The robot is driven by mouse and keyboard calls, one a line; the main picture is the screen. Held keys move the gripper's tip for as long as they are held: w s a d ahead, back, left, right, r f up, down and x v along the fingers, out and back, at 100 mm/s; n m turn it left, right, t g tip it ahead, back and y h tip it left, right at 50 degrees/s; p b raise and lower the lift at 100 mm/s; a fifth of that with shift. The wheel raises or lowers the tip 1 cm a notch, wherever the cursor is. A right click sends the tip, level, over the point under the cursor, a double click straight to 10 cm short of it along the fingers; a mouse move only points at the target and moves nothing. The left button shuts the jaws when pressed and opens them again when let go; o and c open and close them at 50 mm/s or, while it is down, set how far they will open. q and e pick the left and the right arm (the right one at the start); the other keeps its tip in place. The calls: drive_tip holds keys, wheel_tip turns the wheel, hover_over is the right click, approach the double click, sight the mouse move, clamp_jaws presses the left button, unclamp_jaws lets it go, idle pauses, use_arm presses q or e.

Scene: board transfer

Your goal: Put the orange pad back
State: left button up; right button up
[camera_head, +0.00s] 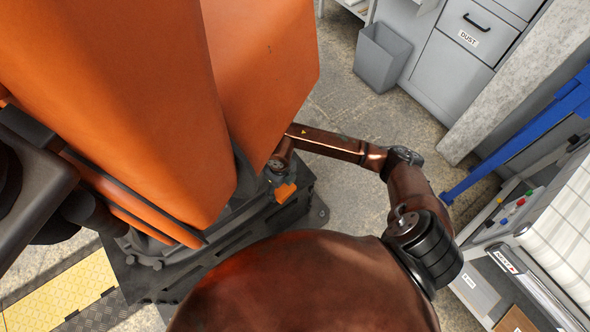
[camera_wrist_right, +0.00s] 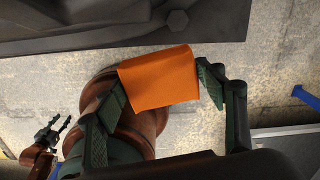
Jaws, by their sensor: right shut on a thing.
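The orange pad (camera_wrist_right: 160,78) is a small, slightly bent rectangle in the right wrist view. It sits between the two dark green fingers of my right gripper (camera_head: 281,178), which is shut on it. In the head view the pad (camera_head: 286,192) is a small orange patch below the gripper, beside the dark base of a large orange machine. My left gripper (camera_wrist_right: 54,132) shows small at the lower left of the right wrist view, its fingers apart and empty. It is not seen in the head view.
The large orange machine (camera_head: 262,60) fills the upper left, on a dark bolted base (camera_head: 190,268). A grey bin (camera_head: 382,58) and drawers (camera_head: 468,38) stand at the back. A blue frame (camera_head: 520,135) and a cart (camera_head: 562,240) are at right. Concrete floor (camera_head: 335,95) is open between.

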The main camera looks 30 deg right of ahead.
drive_tip(key=shift+w+f+m, duration=0.3)
drive_tip(key=shift+w+m, duration=0.2)
drive_tip(key=shift+m, duration=0.6)
drive_tip(key=w+d+f+b, duration=0.2)
drive_tip(key=w+d+f, duration=0.3)
drive_tip(key=d, duration=0.3)
drive_tip(key=b, duration=0.2)
hover_over(299, 175)
drive_tip(key=f, duration=0.4)
drive_tip(key=shift+s+a+f, duration=0.1)
drive_tip(key=shift+s+a, duration=0.1)
drive_tip(key=shift+a, duration=0.1)
drive_tip(key=shift+d+f, duration=0.15)
drive_tip(key=shift+f, duration=0.1)
drive_tip(key=shift+w+d+f+b, duration=0.1)
drive_tip(key=shift+f+b, duration=0.2)
drive_tip(key=shift+f, duration=0.55)
drive_tip(key=shift+w+d+f+b, duration=0.1)
drive_tip(key=shift+f+b, duration=0.15)
drive_tip(key=shift+f, duration=0.55)
drive_tip(key=shift+f, duration=0.1)
drive_tip(key=o, duration=0.7)
drive_tip(key=shift+f, duration=0.1)
drive_tip(key=shift+c, duration=0.2)
drive_tip(key=o, duration=0.4)
drive_tip(key=shift+o, duration=0.2)
